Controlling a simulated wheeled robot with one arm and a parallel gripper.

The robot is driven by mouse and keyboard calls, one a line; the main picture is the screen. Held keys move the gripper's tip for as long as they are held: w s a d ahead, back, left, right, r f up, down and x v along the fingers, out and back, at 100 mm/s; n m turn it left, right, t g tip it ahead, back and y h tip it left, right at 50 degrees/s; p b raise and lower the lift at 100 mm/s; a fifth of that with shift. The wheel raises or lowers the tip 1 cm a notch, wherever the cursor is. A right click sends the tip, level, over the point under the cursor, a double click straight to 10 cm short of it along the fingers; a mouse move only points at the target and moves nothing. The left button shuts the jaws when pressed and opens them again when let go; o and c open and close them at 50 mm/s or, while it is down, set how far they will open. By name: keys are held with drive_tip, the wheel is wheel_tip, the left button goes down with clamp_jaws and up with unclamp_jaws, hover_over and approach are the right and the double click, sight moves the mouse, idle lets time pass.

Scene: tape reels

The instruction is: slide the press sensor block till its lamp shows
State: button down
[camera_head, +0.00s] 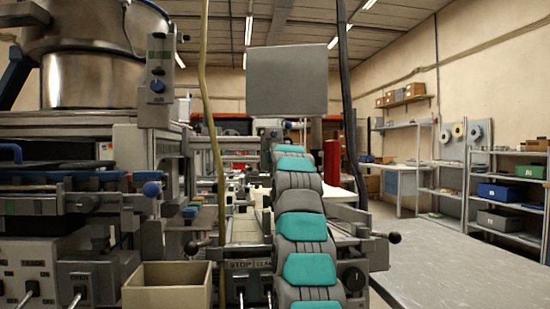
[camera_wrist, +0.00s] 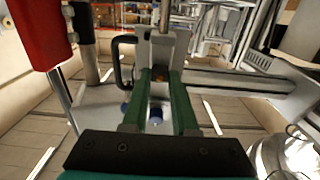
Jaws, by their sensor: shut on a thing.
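My gripper (camera_wrist: 161,76) shows in the wrist view as two long green fingers reaching away from a dark palm. The fingertips are shut on a small grey block, which I take as the press sensor block (camera_wrist: 159,48). A small orange-brown spot shows on it between the fingertips; I cannot tell whether this is a lit lamp. The fingers hide the block's sides. In the head view my own arm hides the gripper and the block.
A black handle (camera_wrist: 123,62) stands just left of the fingers, and a red cylinder (camera_wrist: 36,28) is farther left. A metal rail (camera_wrist: 240,82) runs to the right. In the head view a beige bin (camera_head: 167,288) stands at the front left, beside switch panels.

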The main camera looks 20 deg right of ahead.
drive_tip(key=shift+f, duration=0.1)
wheel_tip(320, 180, down, 2)
drive_tip(key=shift+f+b, duration=0.1)
drive_tip(key=shift+b, duration=1)
drive_tip(key=shift+s, duration=0.1)
drive_tip(key=c, duration=0.7)
unclamp_jaws()
drive_tip(key=shift+s, duration=0.1)
